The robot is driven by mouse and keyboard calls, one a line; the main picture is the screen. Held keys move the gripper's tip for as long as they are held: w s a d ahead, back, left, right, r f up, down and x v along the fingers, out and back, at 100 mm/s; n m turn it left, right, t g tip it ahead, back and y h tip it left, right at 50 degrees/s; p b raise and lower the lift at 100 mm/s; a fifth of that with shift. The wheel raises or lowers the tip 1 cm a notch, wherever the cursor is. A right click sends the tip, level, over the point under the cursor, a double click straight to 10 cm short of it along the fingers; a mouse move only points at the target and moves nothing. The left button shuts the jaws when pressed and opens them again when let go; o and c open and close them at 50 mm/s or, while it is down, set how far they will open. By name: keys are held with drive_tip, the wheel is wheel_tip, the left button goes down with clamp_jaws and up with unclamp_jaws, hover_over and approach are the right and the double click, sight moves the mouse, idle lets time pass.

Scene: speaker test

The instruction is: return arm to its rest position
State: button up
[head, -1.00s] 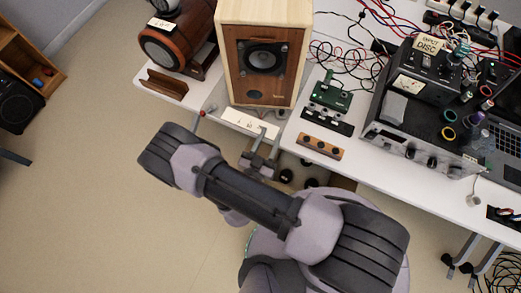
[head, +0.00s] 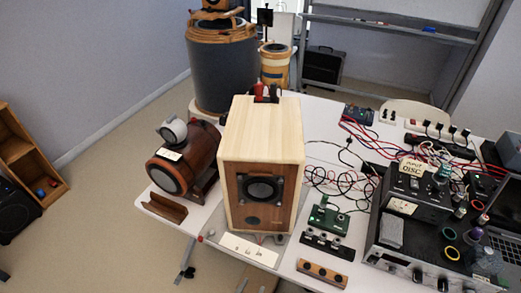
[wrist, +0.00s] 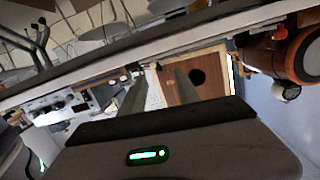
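In the wrist view my gripper (wrist: 160,88) has two grey fingers apart with nothing seen between them. It is open. The green-lit grey housing behind the fingers fills the lower part of that view. The wooden speaker box (wrist: 208,72) lies beyond the fingers, clear of them as far as I can tell. In the head view neither my arm nor my gripper shows. The same speaker box (head: 272,130) stands on the white table there, with a red and black connector on top.
A brown cylindrical speaker (head: 183,160) is left of the box. To the right are a green circuit board (head: 325,217), tangled cables and an amplifier rack (head: 400,235). A grey barrel (head: 222,70) stands behind. The floor (head: 100,210) left of the table is open.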

drive_tip(key=w+a+r+m+g+y, duration=0.4)
drive_tip(key=w+a+r+g+y, duration=0.25)
drive_tip(key=w+a+r, duration=0.5)
drive_tip(key=w+d+r+n+g+y, duration=0.1)
drive_tip(key=w+d+r+y, duration=0.1)
drive_tip(key=r, duration=0.5)
drive_tip(key=w+d+r+n+y, duration=0.1)
drive_tip(key=w+d+r+y, duration=0.15)
drive_tip(key=r, duration=0.55)
drive_tip(key=s+d+r+n+b, duration=0.1)
drive_tip(key=s+d+r+n, duration=0.1)
drive_tip(key=s+d+r, duration=0.75)
drive_tip(key=s+d+r+n+g+h, duration=0.1)
drive_tip(key=s+d+h, duration=0.1)
drive_tip(key=s+d, duration=0.8)
drive_tip(key=shift+d+r+g, duration=0.15)
drive_tip(key=shift+d+g, duration=0.2)
drive_tip(key=shift+d, duration=0.2)
